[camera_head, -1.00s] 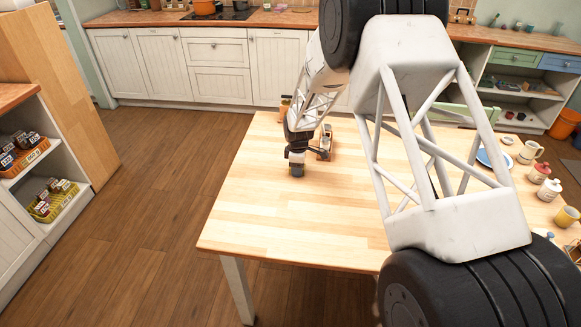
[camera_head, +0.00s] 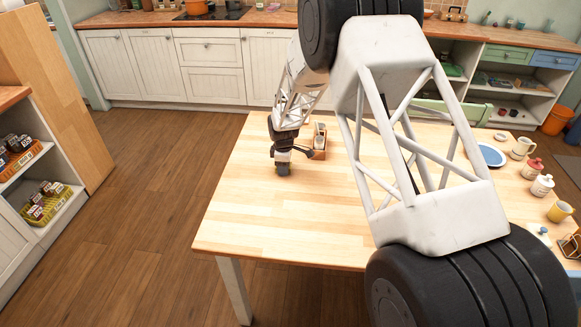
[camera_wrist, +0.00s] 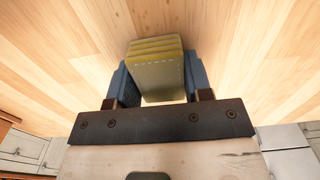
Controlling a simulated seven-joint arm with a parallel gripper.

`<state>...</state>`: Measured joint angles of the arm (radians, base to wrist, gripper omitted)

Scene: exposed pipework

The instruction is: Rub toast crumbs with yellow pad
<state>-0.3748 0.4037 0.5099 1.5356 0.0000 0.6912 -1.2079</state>
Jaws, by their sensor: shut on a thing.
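My gripper (camera_head: 283,169) is low over the left part of the wooden table (camera_head: 250,220), with its fingers pointing down. In the wrist view my gripper (camera_wrist: 158,78) is shut on the yellow pad (camera_wrist: 155,62), which sits between the two blue-grey fingers. The pad shows yellow layered edges and a paler face with a dashed stitch line. I cannot tell whether the pad touches the tabletop. In the head view the pad is too small to make out. I see no toast crumbs in either view; part of the table is hidden behind my arm.
A small wooden holder (camera_head: 319,150) stands just right of my gripper. A blue plate (camera_head: 491,155), a cream mug (camera_head: 522,148), lidded jars (camera_head: 542,185) and a yellow mug (camera_head: 559,211) stand along the table's right side. The table's front left is clear.

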